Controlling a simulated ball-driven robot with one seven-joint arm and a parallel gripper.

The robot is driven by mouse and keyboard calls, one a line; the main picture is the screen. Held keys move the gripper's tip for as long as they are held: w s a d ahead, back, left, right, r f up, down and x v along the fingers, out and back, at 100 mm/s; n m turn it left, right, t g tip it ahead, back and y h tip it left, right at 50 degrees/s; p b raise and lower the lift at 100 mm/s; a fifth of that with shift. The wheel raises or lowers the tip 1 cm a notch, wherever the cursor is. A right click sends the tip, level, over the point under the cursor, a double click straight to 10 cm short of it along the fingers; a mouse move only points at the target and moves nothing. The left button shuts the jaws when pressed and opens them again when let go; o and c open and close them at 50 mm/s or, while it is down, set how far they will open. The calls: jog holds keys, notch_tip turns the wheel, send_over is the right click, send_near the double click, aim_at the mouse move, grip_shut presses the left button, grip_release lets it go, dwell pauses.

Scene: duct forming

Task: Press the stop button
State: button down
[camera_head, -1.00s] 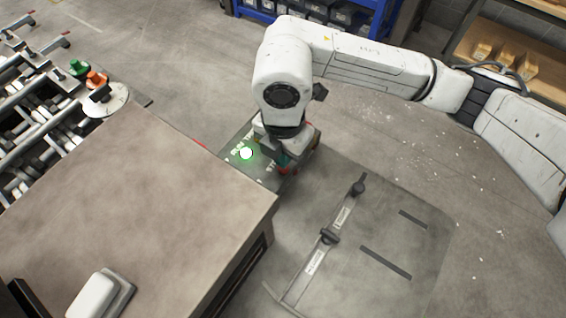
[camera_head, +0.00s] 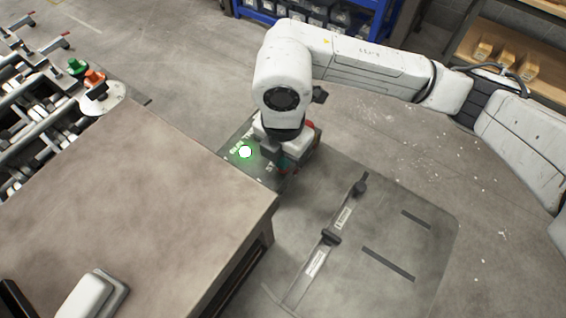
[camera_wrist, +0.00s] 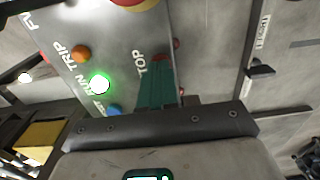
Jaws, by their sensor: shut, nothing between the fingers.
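The control panel (camera_head: 238,165) stands beyond the table edge in the head view; its lit green lamp (camera_head: 245,152) glows. In the wrist view the panel (camera_wrist: 118,62) carries "TRIP", "RUN" and a partly covered label reading "TOP". My gripper (camera_wrist: 159,62) is shut and empty, its teal fingers over the panel just beside that label. A little red shows at the fingertips; the stop button is mostly hidden there, and I cannot tell whether they touch it. In the head view my gripper (camera_head: 284,160) is largely hidden by my wrist.
The wrist view also shows an orange lamp (camera_wrist: 81,54), the green lamp (camera_wrist: 99,84), a blue button (camera_wrist: 115,110) and a red-and-yellow part (camera_wrist: 138,3) at the top edge. A large table (camera_head: 130,200) lies left of the panel. A roller conveyor (camera_head: 40,120) is further left.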

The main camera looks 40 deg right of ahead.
jog(key=shift+f, duration=0.25)
jog(key=shift+r, duration=0.1)
jog(key=shift+r+p, duration=2)
jog(key=shift+r, duration=1.45)
